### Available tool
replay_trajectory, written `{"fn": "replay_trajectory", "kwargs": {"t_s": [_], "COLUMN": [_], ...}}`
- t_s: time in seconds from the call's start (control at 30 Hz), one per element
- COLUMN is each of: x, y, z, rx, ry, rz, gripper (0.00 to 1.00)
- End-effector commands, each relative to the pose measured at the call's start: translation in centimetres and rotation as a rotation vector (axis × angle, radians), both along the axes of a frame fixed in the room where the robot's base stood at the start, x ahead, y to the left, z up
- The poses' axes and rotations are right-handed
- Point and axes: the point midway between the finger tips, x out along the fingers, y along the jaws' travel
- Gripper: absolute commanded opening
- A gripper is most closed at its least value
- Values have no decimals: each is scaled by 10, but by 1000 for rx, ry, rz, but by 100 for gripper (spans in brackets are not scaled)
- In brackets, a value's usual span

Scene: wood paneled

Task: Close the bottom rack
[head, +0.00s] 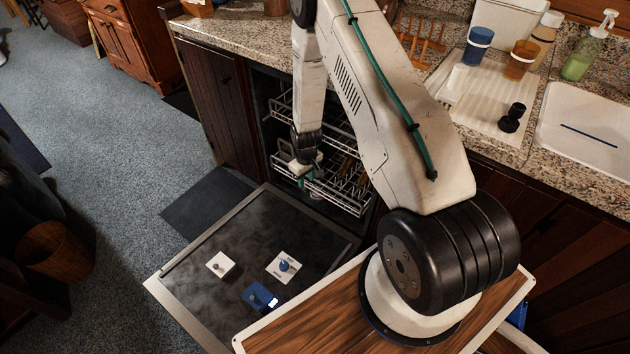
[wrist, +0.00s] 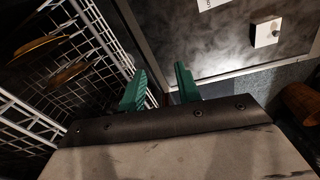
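The bottom rack (head: 345,192) is a wire rack low in the open dishwasher, at the middle of the head view. Its front edge shows near the inner end of the lowered door; I cannot tell exactly how far it sticks out. White rack wires (wrist: 88,62) with brownish dishes fill the left of the wrist view. My gripper (head: 304,172) is at the rack's front left side, with its green fingers pointing down. In the wrist view the fingers (wrist: 160,85) are apart with nothing between them, right beside the wires. Whether they touch the rack is unclear.
The dishwasher door (head: 210,300) lies open, with a white block (head: 220,265), a blue block (head: 258,298) and a white block with a blue knob (head: 283,266) on it. An upper rack (head: 335,128) is above. Carpet (head: 110,140) on the left is free.

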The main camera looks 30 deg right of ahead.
Motion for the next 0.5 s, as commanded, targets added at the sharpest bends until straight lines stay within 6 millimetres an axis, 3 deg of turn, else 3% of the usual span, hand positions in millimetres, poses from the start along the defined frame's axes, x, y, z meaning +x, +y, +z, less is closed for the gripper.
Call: {"fn": "replay_trajectory", "kwargs": {"t_s": [0.03, 0.2, 0.4, 0.5], "x": [-1, 2, -7, -10], "y": [-5, -22, -40, -50], "z": [-36, -135, -234, -269], "rx": [-12, -83, -242, -379], "ry": [-25, -167, -376, -511], "rz": [21, 117, 263, 355], "gripper": [33, 33, 33, 33]}}
